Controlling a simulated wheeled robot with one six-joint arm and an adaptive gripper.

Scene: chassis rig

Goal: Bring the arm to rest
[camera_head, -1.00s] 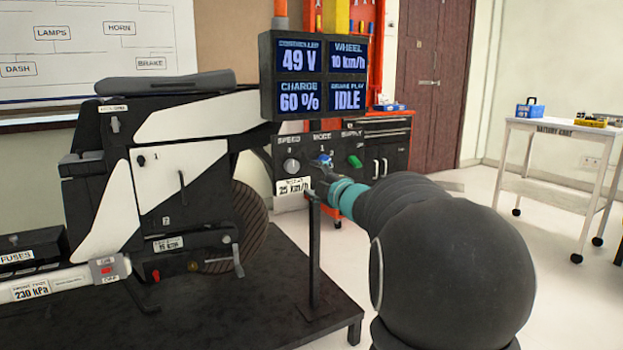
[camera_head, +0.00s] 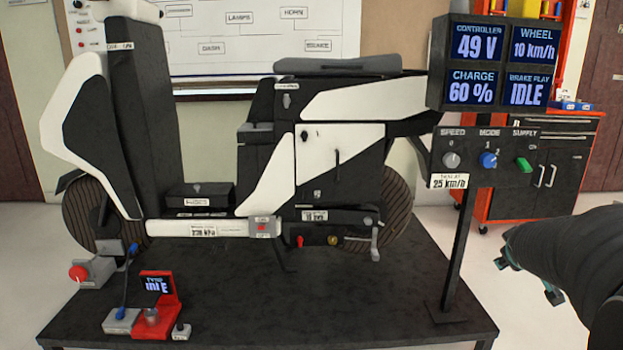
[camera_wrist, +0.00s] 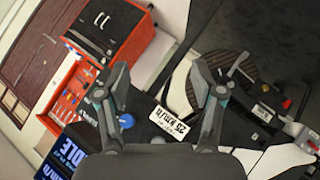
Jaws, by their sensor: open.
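My gripper (camera_head: 528,279) is at the right side of the head view, right of the control panel's post and clear of the stand. It is open and its fingers point left and down. In the wrist view my gripper (camera_wrist: 160,78) shows two spread fingers with nothing held between them. The control panel (camera_head: 477,178) carries a speed knob (camera_head: 451,160), a blue mode knob (camera_head: 488,160) and a green supply switch (camera_head: 523,165). The fingers are apart from all of these.
The scooter (camera_head: 355,104) stands on a black platform (camera_head: 240,290). A display (camera_head: 494,63) reads 49 V, 10 km/h, 60 % and IDLE. A red tool cabinet (camera_head: 545,205) stands behind the panel. A red pump unit (camera_head: 160,310) sits at the platform's front left.

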